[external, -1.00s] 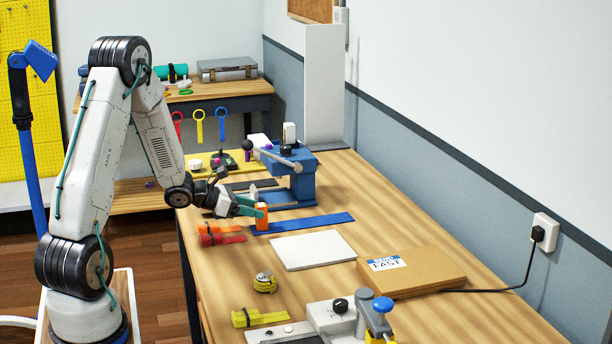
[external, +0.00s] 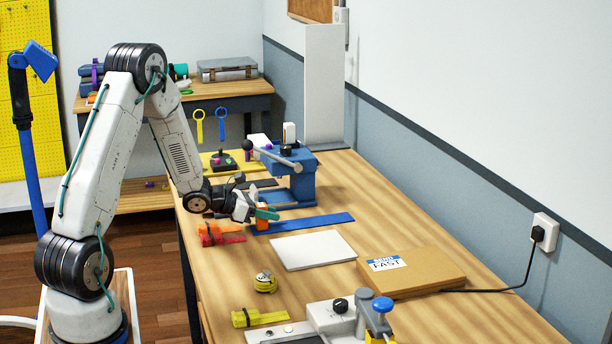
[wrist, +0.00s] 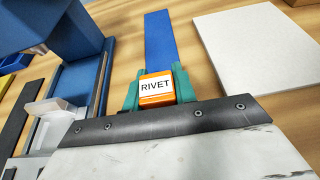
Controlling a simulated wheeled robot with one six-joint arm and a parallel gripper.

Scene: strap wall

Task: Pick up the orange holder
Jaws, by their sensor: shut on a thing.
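The orange holder (wrist: 157,90) carries a white label reading RIVET. In the wrist view it sits between the two green fingers of my gripper (wrist: 157,88), which is shut on it. In the external view my gripper (external: 262,214) is low over the bench, and the orange holder (external: 262,224) shows only in part below the fingers. It is at the left end of a flat blue strap (external: 310,222), which also runs out behind it in the wrist view (wrist: 168,42). I cannot tell whether the holder touches the strap or the bench.
A blue press (external: 297,178) stands close behind my gripper. Red straps (external: 220,236) lie to its left. A white board (external: 312,250), a cardboard box (external: 412,272) and a yellow tape measure (external: 265,282) lie nearer the front. Bare bench lies between them.

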